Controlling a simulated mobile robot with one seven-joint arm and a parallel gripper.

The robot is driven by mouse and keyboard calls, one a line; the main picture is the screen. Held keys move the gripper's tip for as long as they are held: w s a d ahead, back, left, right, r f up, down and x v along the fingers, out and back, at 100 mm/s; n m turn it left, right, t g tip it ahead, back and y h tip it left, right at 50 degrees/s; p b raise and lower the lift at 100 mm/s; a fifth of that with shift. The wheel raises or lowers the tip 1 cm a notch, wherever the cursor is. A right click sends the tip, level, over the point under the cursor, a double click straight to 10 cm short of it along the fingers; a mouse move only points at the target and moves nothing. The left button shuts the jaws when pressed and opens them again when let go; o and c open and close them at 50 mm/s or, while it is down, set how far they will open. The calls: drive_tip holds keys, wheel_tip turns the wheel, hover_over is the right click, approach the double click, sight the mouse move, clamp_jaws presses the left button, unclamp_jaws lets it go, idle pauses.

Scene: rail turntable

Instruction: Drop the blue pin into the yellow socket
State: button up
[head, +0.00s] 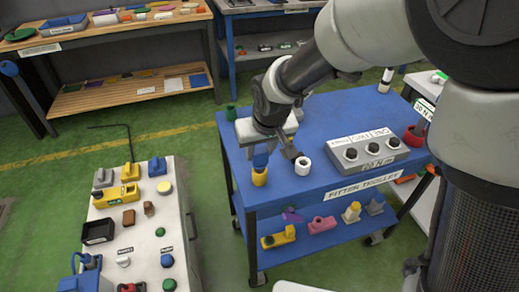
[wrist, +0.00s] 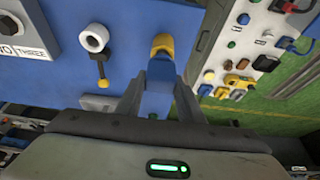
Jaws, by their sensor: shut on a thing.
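The blue pin (head: 260,160) is upright in my gripper (head: 262,147), over the left front corner of the blue trolley top. The yellow socket (head: 260,177) stands directly under it, and the pin's lower end meets the socket's rim in this view. I cannot tell whether the tip is inside or just above the opening. In the wrist view the blue pin (wrist: 158,85) sits between the fingers of my gripper (wrist: 159,93), and the yellow socket (wrist: 162,43) shows just past its far end, partly covered by the pin.
A white socket (head: 303,166) stands close to the right of the yellow one. A green socket (head: 231,112) is behind, and a red socket (head: 415,137) is at the right. A cluttered side bench (head: 140,215) stands left.

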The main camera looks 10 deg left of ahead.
drive_tip(key=shift+f+b, duration=0.9)
drive_tip(key=shift+f, duration=0.2)
drive_tip(key=o, duration=1.3)
drive_tip(key=shift+c, duration=0.2)
drive_tip(key=p+v, duration=0.3)
drive_tip(key=v, duration=1.4)
drive_tip(key=shift+r, duration=0.3)
